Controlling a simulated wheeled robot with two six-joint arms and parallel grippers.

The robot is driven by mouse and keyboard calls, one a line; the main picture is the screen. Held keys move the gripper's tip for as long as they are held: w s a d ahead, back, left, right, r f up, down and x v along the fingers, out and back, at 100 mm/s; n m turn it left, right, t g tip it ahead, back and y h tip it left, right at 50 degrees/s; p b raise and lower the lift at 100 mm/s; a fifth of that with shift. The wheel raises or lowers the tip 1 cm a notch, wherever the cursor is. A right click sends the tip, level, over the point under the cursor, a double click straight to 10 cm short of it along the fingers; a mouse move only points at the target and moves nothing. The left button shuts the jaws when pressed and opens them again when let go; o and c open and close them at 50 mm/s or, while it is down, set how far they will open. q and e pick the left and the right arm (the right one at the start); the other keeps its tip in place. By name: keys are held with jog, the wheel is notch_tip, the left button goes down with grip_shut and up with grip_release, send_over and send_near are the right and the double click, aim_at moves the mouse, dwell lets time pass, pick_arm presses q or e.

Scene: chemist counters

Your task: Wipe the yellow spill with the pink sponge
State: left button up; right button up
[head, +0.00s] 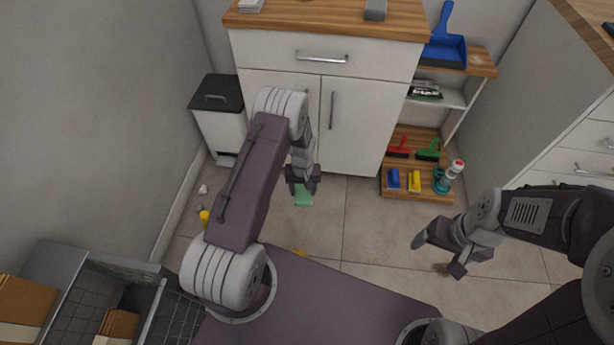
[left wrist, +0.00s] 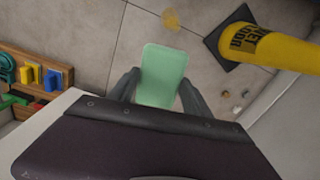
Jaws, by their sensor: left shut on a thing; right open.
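My left gripper (head: 303,188) is shut on a flat light-green sponge or pad (head: 304,199), held in front of the cabinet doors. In the left wrist view the green pad (left wrist: 162,75) sits between both fingers. I see no pink sponge in either view. A yellow spill (left wrist: 171,19) lies on the tiles beyond the pad's far edge. In the head view a yellow patch (head: 298,252) shows at the edge of my base. The pad looks apart from the spill. My right gripper (head: 440,256) is open and empty at the right.
A yellow post with dark lettering (left wrist: 283,50) stands on a black base (left wrist: 222,38) near the spill. A low shelf (head: 408,193) at the right holds blue and yellow blocks, brushes and a bottle. A bin (head: 221,132) stands left of the white cabinet (head: 350,120). Floor between is mostly clear.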

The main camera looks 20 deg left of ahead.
pick_arm(q)
jog(key=s+f+b, duration=0.4)
jog(key=f+b, duration=0.5)
jog(key=f, duration=0.6)
jog(key=s+f+b, duration=0.4)
jog(key=f+b, duration=0.4)
jog(key=f, duration=0.7)
jog(key=shift+a+f+n+b, duration=0.25)
jog(key=shift+a+n+b, duration=0.15)
notch_tip(320, 180, down, 6)
jog(key=b, duration=0.5)
jog(key=shift+b, duration=0.4)
jog(key=shift+f+b, duration=0.75)
jog(key=shift+f, duration=0.25)
jog(key=shift+s+r, duration=0.1)
